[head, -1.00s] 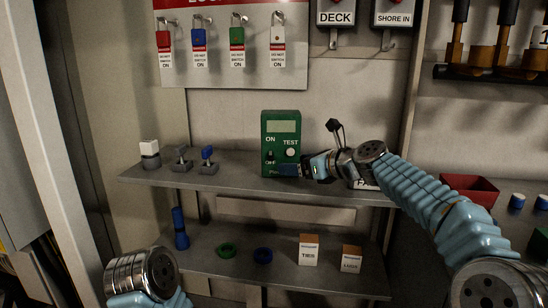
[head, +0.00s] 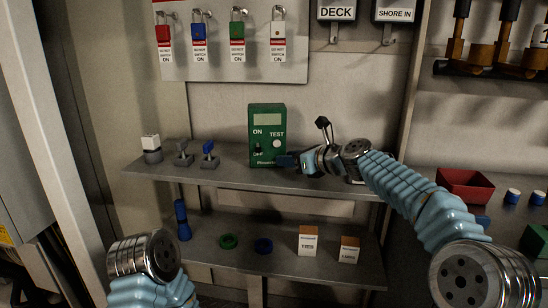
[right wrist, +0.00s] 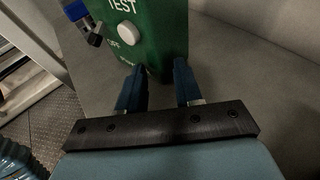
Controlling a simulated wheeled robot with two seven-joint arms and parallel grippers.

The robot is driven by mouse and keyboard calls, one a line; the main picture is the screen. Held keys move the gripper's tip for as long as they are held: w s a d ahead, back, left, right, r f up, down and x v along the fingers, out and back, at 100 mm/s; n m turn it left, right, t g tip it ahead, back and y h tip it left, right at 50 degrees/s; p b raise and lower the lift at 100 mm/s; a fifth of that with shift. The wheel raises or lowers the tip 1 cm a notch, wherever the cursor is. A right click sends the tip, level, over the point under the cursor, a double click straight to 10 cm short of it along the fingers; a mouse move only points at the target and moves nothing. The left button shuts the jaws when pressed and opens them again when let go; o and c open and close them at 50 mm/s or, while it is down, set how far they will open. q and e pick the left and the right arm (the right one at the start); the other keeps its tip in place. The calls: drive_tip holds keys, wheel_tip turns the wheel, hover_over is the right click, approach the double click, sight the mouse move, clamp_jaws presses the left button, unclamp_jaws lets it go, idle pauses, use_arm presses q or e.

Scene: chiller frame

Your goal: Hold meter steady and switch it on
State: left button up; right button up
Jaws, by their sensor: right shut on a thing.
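The green meter (head: 267,122) stands upright on the upper shelf, with a pale display, a white TEST knob (head: 277,143) and a small dark switch (head: 258,148) between ON and OFF. The switch's setting is too small to tell. My right gripper (head: 284,161) comes from the right at the meter's lower right corner. In the right wrist view its blue fingers (right wrist: 159,80) are on either side of the meter's lower edge (right wrist: 160,45), shut on it. The dark switch lever (right wrist: 95,39) shows at upper left there. My left wrist is at the bottom left; its gripper is out of view.
Small switch-like parts (head: 184,153) stand left of the meter on the upper shelf (head: 230,178). The lower shelf holds a blue cylinder (head: 182,220), rings and small boxes (head: 308,240). A red bin (head: 465,188) is at right. Padlocks (head: 237,30) hang above.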

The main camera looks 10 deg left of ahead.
clamp_jaws()
drive_tip(key=shift+c, duration=1.9)
unclamp_jaws()
drive_tip(key=o, duration=1.6)
drive_tip(key=shift+c, duration=0.2)
